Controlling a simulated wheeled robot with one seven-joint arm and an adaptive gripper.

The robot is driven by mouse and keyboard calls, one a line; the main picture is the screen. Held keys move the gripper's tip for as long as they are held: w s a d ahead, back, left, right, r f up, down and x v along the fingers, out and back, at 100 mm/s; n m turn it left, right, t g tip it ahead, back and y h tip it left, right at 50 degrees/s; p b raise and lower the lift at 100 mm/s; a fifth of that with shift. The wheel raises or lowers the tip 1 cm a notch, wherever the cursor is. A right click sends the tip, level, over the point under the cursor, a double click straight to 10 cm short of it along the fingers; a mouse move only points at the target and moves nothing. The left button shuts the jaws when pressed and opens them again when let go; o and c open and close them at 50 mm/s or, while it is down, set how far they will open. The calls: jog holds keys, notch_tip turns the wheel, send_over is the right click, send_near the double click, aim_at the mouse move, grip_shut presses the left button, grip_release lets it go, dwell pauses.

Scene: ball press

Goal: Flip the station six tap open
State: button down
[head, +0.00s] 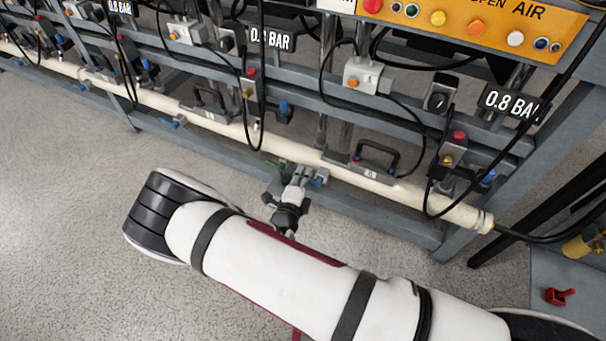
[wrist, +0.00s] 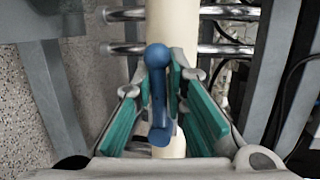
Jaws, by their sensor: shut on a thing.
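A blue tap handle (wrist: 158,95) stands between the green-padded fingers of my gripper (wrist: 160,80) in the wrist view. The fingers are shut on it from both sides. In that view the handle lies roughly in line with the cream pipe (wrist: 172,25) behind it. In the head view my gripper (head: 297,178) is at the lower front of the rack, just in front of the pipe (head: 223,128), and a bit of blue (head: 322,177) shows beside its fingers. The tap's body is mostly hidden. The station labels on the pipe are too small to read.
Black handles (head: 376,157) stand on the rack beside the pipe. Valves with red buttons (head: 458,136) and black hoses hang in front of the rack frame (head: 340,212). An orange button panel (head: 470,22) is above. A red handle (head: 560,296) sits at the lower right. Floor at left is clear.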

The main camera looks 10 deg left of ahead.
jog(key=c, duration=1.7)
grip_release()
jog(key=shift+o, duration=0.2)
jog(key=v, duration=1.2)
